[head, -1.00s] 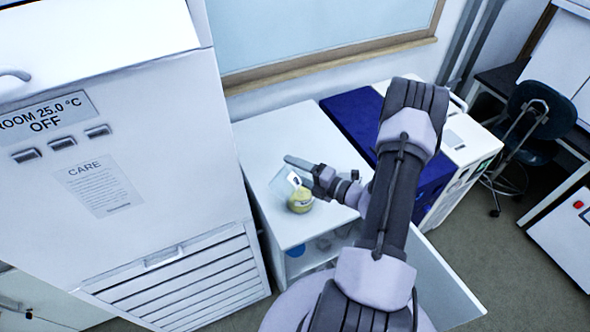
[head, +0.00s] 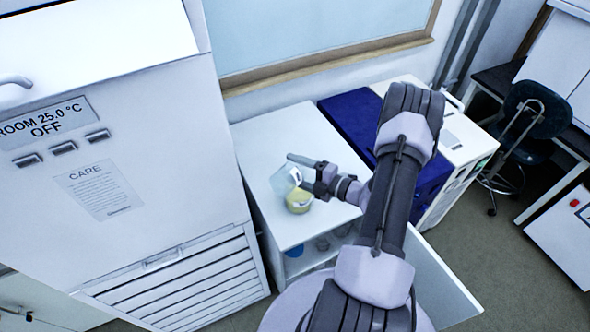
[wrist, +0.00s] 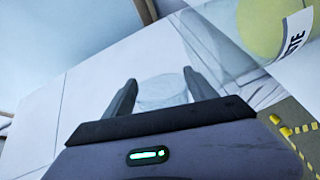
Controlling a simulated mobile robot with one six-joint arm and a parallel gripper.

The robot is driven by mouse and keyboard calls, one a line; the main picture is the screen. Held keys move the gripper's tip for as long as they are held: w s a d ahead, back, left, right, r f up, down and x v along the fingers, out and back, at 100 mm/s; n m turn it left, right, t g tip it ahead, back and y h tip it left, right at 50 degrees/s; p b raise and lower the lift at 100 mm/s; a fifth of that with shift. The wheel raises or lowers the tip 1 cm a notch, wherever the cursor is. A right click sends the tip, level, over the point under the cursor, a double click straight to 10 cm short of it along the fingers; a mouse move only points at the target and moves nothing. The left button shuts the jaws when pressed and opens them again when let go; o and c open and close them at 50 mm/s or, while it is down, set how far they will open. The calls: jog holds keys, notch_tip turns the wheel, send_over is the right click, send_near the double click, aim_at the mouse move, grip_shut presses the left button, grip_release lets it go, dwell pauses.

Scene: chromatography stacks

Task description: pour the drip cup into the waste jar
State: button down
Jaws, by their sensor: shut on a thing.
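My gripper (head: 308,174) is shut on the drip cup (head: 285,180), a clear, pale cup held tilted above the white bench top. In the wrist view the cup (wrist: 162,92) shows between the two dark fingers (wrist: 158,98). The waste jar (head: 299,201), with yellow-green contents, stands on the bench right under and beside the cup. In the wrist view the jar (wrist: 285,75) is at the upper right, clear-walled, with part of a label ending in "STE". I cannot tell whether cup and jar touch, or whether liquid is flowing.
The white bench (head: 270,135) is clear behind the jar. A tall white cabinet (head: 150,245) stands close on the left. A dark blue box (head: 345,125) and a white unit (head: 470,150) stand to the right. Shelves below the bench hold a blue item (head: 295,250).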

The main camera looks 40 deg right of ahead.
aim_at(300, 172)
jog(key=shift+s+a+r+n+h+b, duration=0.15)
jog(key=shift+a+n, duration=0.1)
jog(key=shift+n, duration=0.35)
jog(key=shift+w+a+r+n+h+b, duration=0.1)
jog(key=shift+a+n+h+b, duration=0.1)
jog(key=shift+n, duration=0.4)
jog(key=n, duration=0.1)
jog(key=r+n, duration=0.1)
jog(key=a+r+n, duration=0.1)
jog(key=shift+s+h, duration=0.25)
